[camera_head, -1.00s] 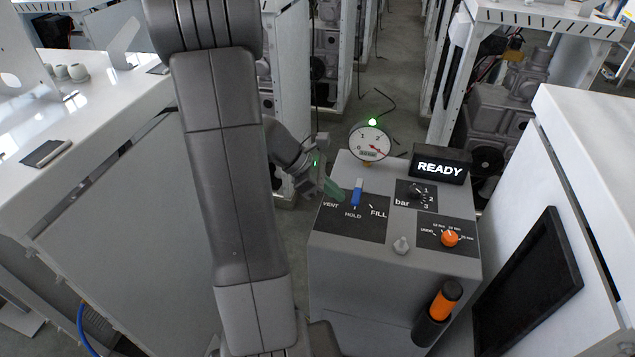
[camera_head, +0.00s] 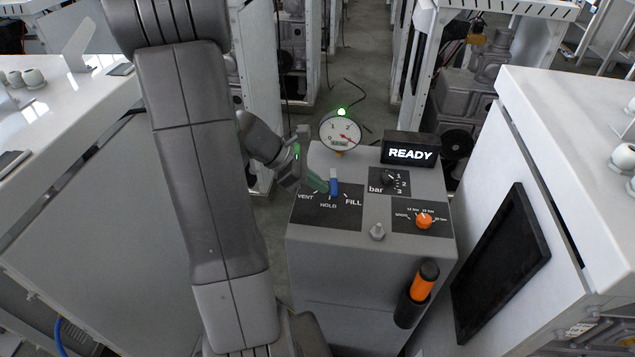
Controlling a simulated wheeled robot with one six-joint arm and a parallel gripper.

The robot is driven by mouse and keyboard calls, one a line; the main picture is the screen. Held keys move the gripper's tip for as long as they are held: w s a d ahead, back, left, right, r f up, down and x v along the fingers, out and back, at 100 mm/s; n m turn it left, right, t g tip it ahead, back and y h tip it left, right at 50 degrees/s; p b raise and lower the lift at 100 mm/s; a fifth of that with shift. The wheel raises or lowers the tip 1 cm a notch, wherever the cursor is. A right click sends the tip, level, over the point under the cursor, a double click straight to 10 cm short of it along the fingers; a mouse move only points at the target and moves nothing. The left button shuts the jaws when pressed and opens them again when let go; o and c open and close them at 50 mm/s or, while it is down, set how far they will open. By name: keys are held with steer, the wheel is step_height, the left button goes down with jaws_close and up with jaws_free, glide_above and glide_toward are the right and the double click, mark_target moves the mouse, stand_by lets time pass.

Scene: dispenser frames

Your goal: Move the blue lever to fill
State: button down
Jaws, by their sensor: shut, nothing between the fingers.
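The blue lever (camera_head: 334,185) stands on a black plate (camera_head: 318,215) marked VENT, HOLD and FILL, on top of a grey dispenser box. The lever stands above the HOLD label, between VENT on the left and FILL on the right. My gripper (camera_head: 322,184) is shut, with its greenish fingertips just left of the lever. The tips look close to the lever or touching it; I cannot tell which. Nothing shows between the fingers.
A round gauge (camera_head: 340,132) with a green light stands at the back of the box. A READY display (camera_head: 409,152), bar selector (camera_head: 388,178), orange knob (camera_head: 424,221) and orange-black handle (camera_head: 420,288) are on the right. White cabinets flank the box.

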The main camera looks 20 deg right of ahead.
mark_target(337, 188)
steer(key=shift+s+d+n+t+b, duration=0.2)
steer(key=shift+n+t+b, duration=0.1)
steer(key=shift+n+b, duration=0.1)
steer(key=n+t+b, duration=0.1)
steer(key=s+d+n+t+b, duration=0.1)
steer(key=shift+s+d+f+n+h+b, duration=0.2)
steer(key=shift+n+h+b, duration=0.1)
steer(key=shift+n+b, duration=0.1)
steer(key=shift+s+d+r+n+t, duration=0.1)
steer(key=shift+s+d+n+t, duration=0.15)
steer(key=shift+n+t, duration=0.3)
steer(key=shift+d+b, duration=0.25)
steer(key=shift+b, duration=0.15)
steer(key=shift+d+r, duration=0.1)
